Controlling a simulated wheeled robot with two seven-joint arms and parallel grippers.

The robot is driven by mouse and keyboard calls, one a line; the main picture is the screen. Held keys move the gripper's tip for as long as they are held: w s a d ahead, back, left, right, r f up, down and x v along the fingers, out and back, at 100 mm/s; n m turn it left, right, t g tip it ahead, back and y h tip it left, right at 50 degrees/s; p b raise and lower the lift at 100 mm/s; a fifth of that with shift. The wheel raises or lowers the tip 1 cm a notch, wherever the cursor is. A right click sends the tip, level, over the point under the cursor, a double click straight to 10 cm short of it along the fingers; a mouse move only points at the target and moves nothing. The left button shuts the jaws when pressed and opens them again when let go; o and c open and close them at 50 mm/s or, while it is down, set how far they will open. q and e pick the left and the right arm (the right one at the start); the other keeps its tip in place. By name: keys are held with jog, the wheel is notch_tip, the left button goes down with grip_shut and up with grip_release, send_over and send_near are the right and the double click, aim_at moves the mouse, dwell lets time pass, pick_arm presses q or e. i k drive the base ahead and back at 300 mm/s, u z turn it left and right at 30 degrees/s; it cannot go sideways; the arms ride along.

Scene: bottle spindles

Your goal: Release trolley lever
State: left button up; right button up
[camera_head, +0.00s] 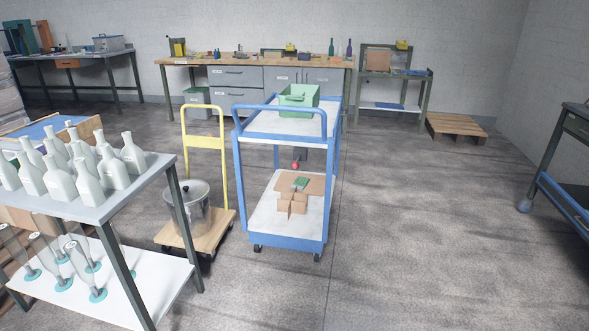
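A blue trolley (284,243) with two white shelves and a raised blue push handle stands in the middle of the floor. A small red knob (295,166) shows between its shelves, near the far side; it may be the lever's end, but the lever's shaft and position are too small to make out. A green bin (299,101) sits on the top shelf. Brown cartons (292,201) and a small green item sit on the lower shelf. Neither of my grippers is in view.
A yellow-handled platform cart (206,141) carrying a metal pot (188,207) stands left of the trolley. A table (150,164) with several pale bottles fills the near left. A workbench (180,62) lines the back wall. Floor right of the trolley is clear up to a dark cart (563,200).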

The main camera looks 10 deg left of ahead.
aim_at(294, 164)
jog(key=u, duration=0.5)
jog(key=i, duration=2.4)
jog(key=u, duration=0.05)
